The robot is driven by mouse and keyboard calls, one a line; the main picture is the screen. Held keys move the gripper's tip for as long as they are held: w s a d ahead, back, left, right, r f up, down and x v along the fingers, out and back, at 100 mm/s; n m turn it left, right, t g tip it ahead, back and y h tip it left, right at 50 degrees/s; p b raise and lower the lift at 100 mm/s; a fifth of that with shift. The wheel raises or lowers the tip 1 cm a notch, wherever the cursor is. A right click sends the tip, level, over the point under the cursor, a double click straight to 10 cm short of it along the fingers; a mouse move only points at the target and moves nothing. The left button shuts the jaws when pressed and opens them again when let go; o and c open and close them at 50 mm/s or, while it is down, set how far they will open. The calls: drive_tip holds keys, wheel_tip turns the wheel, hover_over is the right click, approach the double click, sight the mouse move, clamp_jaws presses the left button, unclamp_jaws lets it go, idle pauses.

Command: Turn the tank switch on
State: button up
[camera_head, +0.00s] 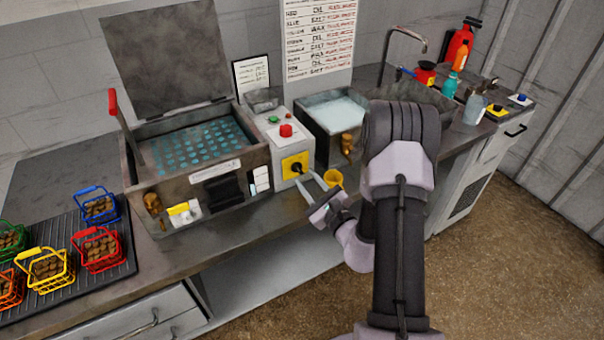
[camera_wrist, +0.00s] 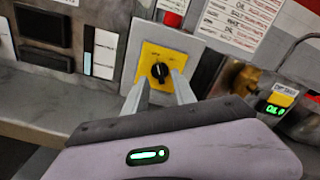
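A black rotary switch (camera_wrist: 160,72) sits on a yellow plate (camera_wrist: 151,58) on the front of a grey control box. The yellow plate also shows in the head view (camera_head: 288,164). In the wrist view the knob's pale mark stands roughly upright. My gripper (camera_wrist: 160,88) is open, its two fingers pointing at the switch, one toward each lower side of the knob. In the head view my gripper (camera_head: 311,180) is just in front of the plate. I cannot tell whether a finger touches the knob.
The control box (camera_head: 264,136) carries a red button (camera_head: 286,130) on top. It stands between an open-lidded tank (camera_head: 190,145) and a second basin (camera_head: 338,112). Coloured baskets (camera_head: 98,250) stand at the left.

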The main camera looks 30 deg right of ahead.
sight(301, 171)
drive_tip(key=shift+w+a, duration=0.15)
drive_tip(key=shift+w, duration=1.6)
clamp_jaws()
drive_tip(key=shift+m, duration=0.3)
drive_tip(key=m+p, duration=0.2)
drive_tip(key=m, duration=0.3)
drive_tip(key=shift+r+m+p, duration=0.1)
drive_tip(key=shift+m+p, duration=0.3)
drive_tip(key=m+p, duration=0.2)
drive_tip(key=m, duration=0.3)
drive_tip(key=shift+d, duration=0.2)
drive_tip(key=shift+m, duration=0.4)
